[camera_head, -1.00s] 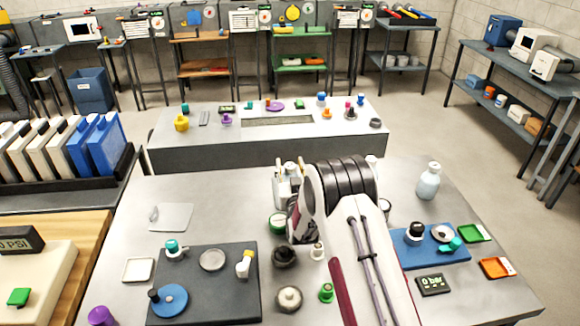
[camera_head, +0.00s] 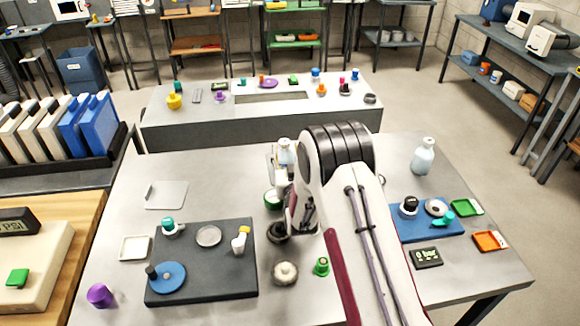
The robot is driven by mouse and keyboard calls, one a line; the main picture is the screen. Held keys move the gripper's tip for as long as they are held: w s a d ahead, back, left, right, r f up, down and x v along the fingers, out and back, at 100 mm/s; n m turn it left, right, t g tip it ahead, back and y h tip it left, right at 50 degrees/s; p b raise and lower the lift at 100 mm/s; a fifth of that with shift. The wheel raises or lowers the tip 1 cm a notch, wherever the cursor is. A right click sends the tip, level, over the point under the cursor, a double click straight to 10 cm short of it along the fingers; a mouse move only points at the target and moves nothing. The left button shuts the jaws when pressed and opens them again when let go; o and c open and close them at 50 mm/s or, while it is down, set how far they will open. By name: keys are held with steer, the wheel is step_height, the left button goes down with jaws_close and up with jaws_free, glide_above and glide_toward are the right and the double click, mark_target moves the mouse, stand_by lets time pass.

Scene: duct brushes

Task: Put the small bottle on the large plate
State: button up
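A small pale bottle (camera_head: 286,154) with a bluish tint stands upright on the near table, left of my arm. My gripper (camera_head: 280,176) is right at it, and the lower part of the bottle is hidden behind the fingers. I cannot tell whether the fingers touch it or how far apart they are. The large plate, a dark grey square slab (camera_head: 225,277), lies flat at the front left. It carries a blue disc, a grey disc, a teal-capped item and a small white piece with a yellow top.
A larger pale bottle (camera_head: 423,157) stands at the right rear. A smaller blue plate (camera_head: 425,230) with several items lies at the right. A round knob (camera_head: 285,273) and a green-topped piece (camera_head: 321,266) stand between the slab and my arm. The table's left rear is mostly clear.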

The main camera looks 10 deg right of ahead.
steer(key=s, duration=0.7)
stand_by(0.3)
stand_by(0.7)
steer(key=s+d+r+g, duration=0.3)
steer(key=s+r+g, duration=0.3)
steer(key=s+r, duration=0.8)
steer(key=s+d+r+g, duration=0.1)
steer(key=s+r+g, duration=0.1)
steer(key=s, duration=1.4)
steer(key=s+d+r+g, duration=0.1)
steer(key=s+g, duration=0.3)
steer(key=s, duration=1.1)
steer(key=shift+s+d+r, duration=0.35)
steer(key=shift+d, duration=0.15)
